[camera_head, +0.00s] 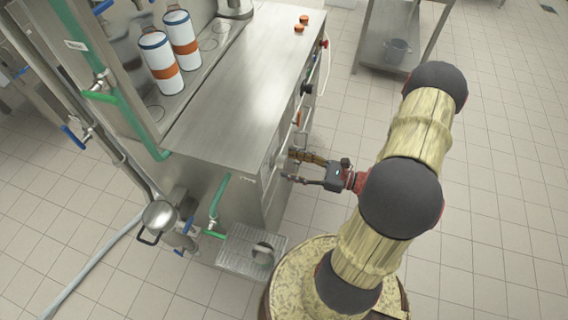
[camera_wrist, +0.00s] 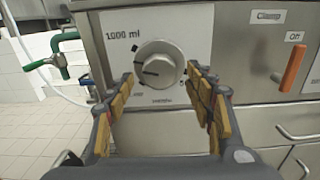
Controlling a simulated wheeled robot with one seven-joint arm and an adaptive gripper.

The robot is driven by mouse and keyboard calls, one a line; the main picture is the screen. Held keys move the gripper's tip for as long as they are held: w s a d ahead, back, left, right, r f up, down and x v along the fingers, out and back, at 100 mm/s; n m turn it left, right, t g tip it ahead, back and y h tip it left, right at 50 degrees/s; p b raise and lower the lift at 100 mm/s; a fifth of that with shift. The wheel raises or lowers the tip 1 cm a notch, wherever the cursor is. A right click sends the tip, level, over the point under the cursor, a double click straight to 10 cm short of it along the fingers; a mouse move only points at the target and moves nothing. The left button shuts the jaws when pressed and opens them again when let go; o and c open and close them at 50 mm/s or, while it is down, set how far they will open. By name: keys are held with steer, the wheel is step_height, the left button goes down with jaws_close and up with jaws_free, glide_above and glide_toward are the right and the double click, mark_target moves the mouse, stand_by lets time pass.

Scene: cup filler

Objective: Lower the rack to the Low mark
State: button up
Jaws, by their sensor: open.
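A perforated metal rack (camera_head: 232,256) sticks out low at the machine's near end, with a small grey cup (camera_head: 263,252) on it. I cannot make out a Low mark in either view. My gripper (camera_head: 288,166) is open at the machine's right side. In the wrist view its fingers (camera_wrist: 160,78) stand on either side of a round silver dial (camera_wrist: 160,66) under the text "1000 ml". The fingers do not appear closed on the dial. An orange lever (camera_wrist: 291,68) marked "Off", under a "Clamp" label, is to the right of the fingers.
Green-handled taps (camera_head: 215,205) rise beside the rack. A metal pot (camera_head: 160,215) is at its left. Two white and orange cylinders (camera_head: 161,62) stand on the machine. The tiled floor (camera_head: 490,200) at the right is mostly clear.

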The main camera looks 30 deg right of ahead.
mark_target(279, 161)
steer(key=shift+x, duration=1.45)
steer(key=shift+c, duration=0.4)
steer(key=c, duration=1.1)
steer(key=n+b, duration=0.1)
steer(key=n, duration=0.5)
steer(key=n+b, duration=0.2)
steer(key=n, duration=0.4)
steer(key=shift+w+d+r+n, duration=0.1)
steer(key=shift+n, duration=0.3)
steer(key=shift+b, duration=0.3)
